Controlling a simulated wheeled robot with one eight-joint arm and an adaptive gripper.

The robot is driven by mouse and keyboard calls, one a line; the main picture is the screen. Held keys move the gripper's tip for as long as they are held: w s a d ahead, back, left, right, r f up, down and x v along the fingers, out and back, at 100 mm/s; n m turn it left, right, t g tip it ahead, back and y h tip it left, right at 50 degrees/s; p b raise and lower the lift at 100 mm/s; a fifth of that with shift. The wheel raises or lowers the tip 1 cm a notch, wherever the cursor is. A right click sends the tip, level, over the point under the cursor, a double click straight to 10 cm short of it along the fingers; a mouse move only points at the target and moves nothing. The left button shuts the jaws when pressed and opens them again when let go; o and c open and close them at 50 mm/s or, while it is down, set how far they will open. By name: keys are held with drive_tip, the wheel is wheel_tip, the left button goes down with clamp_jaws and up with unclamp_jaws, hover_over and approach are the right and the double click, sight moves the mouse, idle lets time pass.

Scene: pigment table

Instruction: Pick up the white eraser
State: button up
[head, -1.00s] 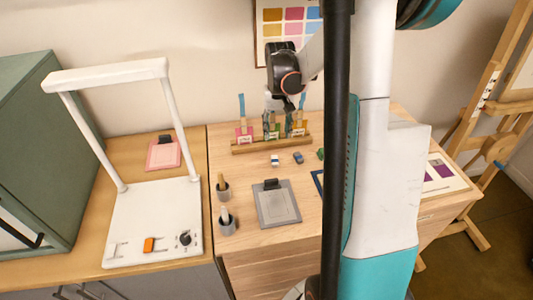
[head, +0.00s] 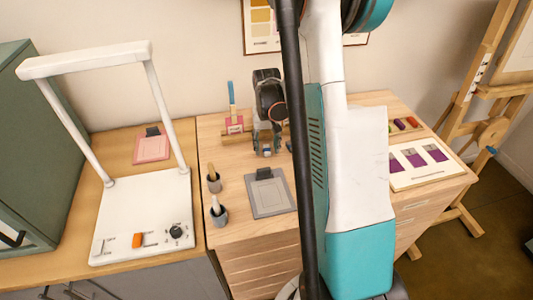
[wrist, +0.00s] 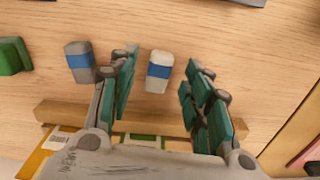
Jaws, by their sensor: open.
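The white eraser (wrist: 158,72) with a blue band lies on the wooden table, between the two fingers in the wrist view. In the head view it is a small pale spot (head: 267,153) under the gripper, mostly covered by it. My gripper (wrist: 162,88) is open, with one green-padded finger on each side of the eraser and a gap on both sides. In the head view my gripper (head: 266,147) points down over the table. I cannot tell the exact height of the fingertips above the table.
A grey eraser (wrist: 79,62) with a blue band lies just left of the left finger, with a green block (wrist: 12,56) farther left. A wooden rack (wrist: 62,112) runs behind the fingers. A grey clipboard (head: 268,196) and two small pots (head: 220,215) stand nearby.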

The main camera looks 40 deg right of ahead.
sight(267, 149)
drive_tip(key=shift+f, duration=0.7)
drive_tip(key=shift+c, duration=0.2)
drive_tip(key=c, duration=1)
drive_tip(key=shift+o, duration=0.2)
drive_tip(key=shift+r, duration=0.15)
wheel_tip(267, 149, up, 20)
drive_tip(key=p, duration=0.5)
